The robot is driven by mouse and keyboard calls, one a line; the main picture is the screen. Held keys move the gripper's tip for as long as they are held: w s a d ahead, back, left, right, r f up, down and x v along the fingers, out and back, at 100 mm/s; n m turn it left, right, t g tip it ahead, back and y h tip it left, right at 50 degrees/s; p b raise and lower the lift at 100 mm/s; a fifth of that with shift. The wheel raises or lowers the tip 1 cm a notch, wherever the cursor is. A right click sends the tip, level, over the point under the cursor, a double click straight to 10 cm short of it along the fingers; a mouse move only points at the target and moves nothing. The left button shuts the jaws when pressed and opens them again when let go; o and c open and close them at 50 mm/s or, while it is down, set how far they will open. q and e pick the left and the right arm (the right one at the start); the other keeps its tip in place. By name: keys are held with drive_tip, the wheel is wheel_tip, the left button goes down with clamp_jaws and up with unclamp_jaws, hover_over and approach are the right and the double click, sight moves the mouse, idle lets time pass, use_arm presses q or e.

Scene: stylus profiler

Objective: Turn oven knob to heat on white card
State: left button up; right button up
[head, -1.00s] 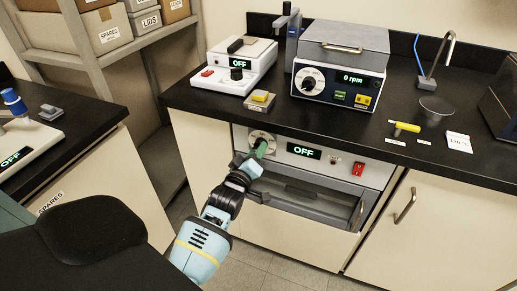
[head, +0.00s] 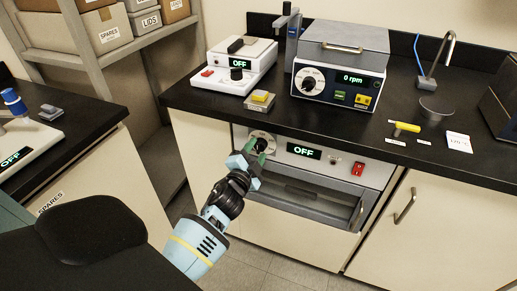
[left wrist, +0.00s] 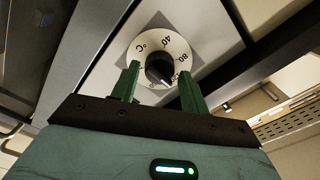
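The oven (head: 325,165) is set under the bench, and its display (head: 304,152) reads OFF. Its black knob (left wrist: 158,68) sits on a white dial (left wrist: 178,46) marked °C, 40, 80 and a partly hidden number. A white mark shows at the knob's lower right in the left wrist view. My left gripper (head: 257,146) is at the oven's dial. In the left wrist view its green fingers (left wrist: 158,72) are open, one each side of the knob; contact is unclear. The white card (head: 458,142) lies on the bench at right, its print too blurred to read surely. My right gripper is out of view.
A red switch (head: 358,169) is on the oven's right side. The drawer-like oven door (head: 310,197) with its handle is below the panel. Above stand a centrifuge-like box reading 0 rpm (head: 340,75), a white device reading OFF (head: 236,66) and a yellow-handled tool (head: 405,127).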

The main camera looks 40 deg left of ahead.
use_arm(q)
drive_tip(key=shift+o, duration=0.9)
drive_tip(key=shift+p+v, duration=0.4)
drive_tip(key=shift+v, duration=1.5)
approach(258, 150)
drive_tip(key=shift+w+a+p, duration=0.25)
drive_tip(key=shift+w+p, duration=0.05)
drive_tip(key=shift+w, duration=0.05)
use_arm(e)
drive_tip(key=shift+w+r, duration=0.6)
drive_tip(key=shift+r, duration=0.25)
use_arm(q)
drive_tip(key=v, duration=0.8)
drive_tip(key=shift+b, duration=0.35)
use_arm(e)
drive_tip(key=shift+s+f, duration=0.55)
